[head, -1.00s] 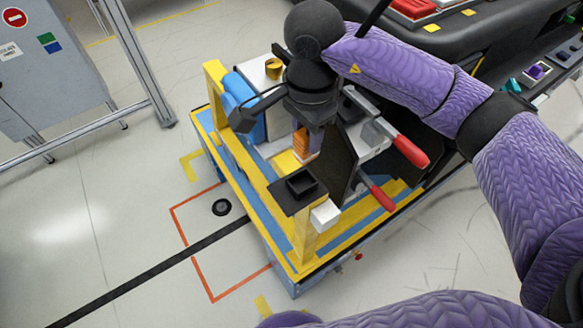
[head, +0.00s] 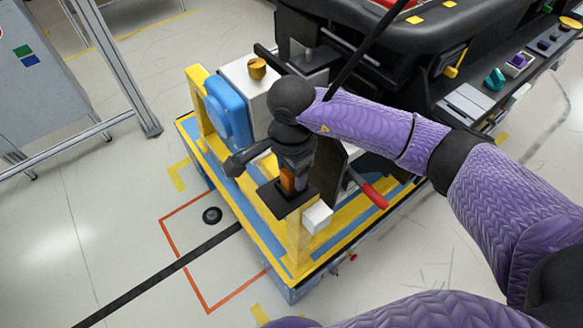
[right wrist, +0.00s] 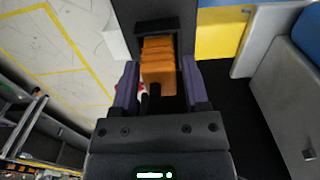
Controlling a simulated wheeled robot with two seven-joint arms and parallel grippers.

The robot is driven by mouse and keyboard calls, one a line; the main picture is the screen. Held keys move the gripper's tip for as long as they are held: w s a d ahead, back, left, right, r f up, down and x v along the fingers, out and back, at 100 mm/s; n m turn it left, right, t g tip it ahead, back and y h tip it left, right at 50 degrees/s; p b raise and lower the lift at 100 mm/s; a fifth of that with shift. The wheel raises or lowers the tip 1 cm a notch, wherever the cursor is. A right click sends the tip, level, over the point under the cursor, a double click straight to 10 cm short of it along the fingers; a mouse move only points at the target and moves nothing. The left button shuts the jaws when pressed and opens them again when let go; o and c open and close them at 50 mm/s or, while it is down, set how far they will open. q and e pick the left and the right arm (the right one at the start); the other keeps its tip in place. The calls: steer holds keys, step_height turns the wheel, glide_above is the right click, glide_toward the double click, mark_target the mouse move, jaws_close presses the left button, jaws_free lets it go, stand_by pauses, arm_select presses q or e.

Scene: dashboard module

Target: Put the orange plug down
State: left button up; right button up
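The orange plug (head: 288,180) is a ridged orange block, upright at the fingertips of my right gripper (head: 292,176). The plug's lower end is at the black square holder (head: 272,199) on top of a yellow post. I cannot tell how deep it sits, as the gripper and the holder's rim hide that end. My left gripper is not in view.
A blue round part (head: 228,108) and a white block with a brass knob (head: 257,68) stand behind the gripper. A red-handled clamp (head: 370,190) is close on the right. A white block (head: 318,217) sits beside the holder.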

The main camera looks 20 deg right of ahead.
steer(key=shift+o, duration=0.6)
steer(key=shift+r, duration=0.1)
step_height(320, 180, up, 12)
steer(key=p, duration=0.2)
